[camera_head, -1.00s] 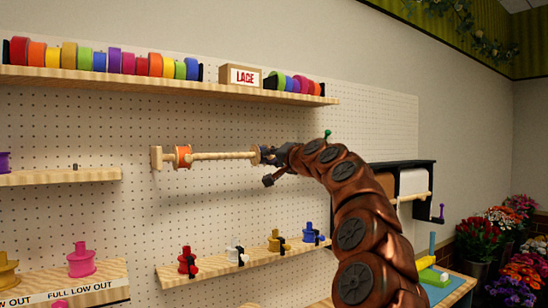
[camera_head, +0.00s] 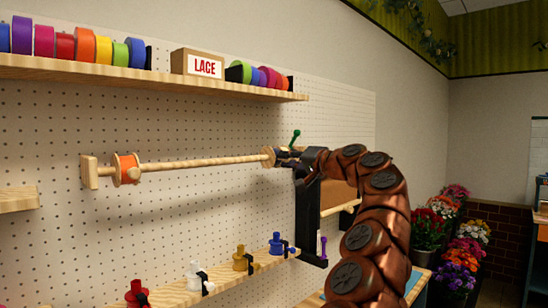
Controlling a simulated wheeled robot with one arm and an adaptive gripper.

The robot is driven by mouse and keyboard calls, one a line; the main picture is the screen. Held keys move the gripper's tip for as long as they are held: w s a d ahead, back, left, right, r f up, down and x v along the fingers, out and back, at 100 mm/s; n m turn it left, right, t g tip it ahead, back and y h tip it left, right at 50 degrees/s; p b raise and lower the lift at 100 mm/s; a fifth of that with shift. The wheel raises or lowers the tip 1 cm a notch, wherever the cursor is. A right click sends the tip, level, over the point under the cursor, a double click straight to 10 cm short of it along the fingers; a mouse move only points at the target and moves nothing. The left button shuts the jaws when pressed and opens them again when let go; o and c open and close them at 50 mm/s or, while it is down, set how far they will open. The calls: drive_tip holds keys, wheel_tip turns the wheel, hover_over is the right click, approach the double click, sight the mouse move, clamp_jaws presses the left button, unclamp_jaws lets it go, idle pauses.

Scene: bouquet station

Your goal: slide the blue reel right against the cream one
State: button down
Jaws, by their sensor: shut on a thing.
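A pale wooden rod (camera_head: 205,162) runs along the pegboard from a wooden end block (camera_head: 89,172) on the left. My gripper (camera_head: 281,155) is at the rod's right end, shut on a pale round end piece (camera_head: 267,157). The dark fingers hide part of this end, and I cannot tell exactly what lies between them. I cannot make out a blue or a cream reel on the rod. The stretch between the orange reel and my gripper is bare.
A shelf (camera_head: 150,82) above holds several ribbon rolls and a LACE box (camera_head: 197,65). A dark-framed holder (camera_head: 310,220) stands behind my arm. Flowers (camera_head: 455,235) stand at the right.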

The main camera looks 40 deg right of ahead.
drive_tip(key=shift+d+r, duration=0.1)
drive_tip(key=c, duration=1)
unclamp_jaws()
drive_tip(key=shift+s, duration=0.1)
drive_tip(key=s, duration=1.1)
drive_tip(key=shift+s+d, duration=0.35)
drive_tip(key=shift+d, duration=0.1)
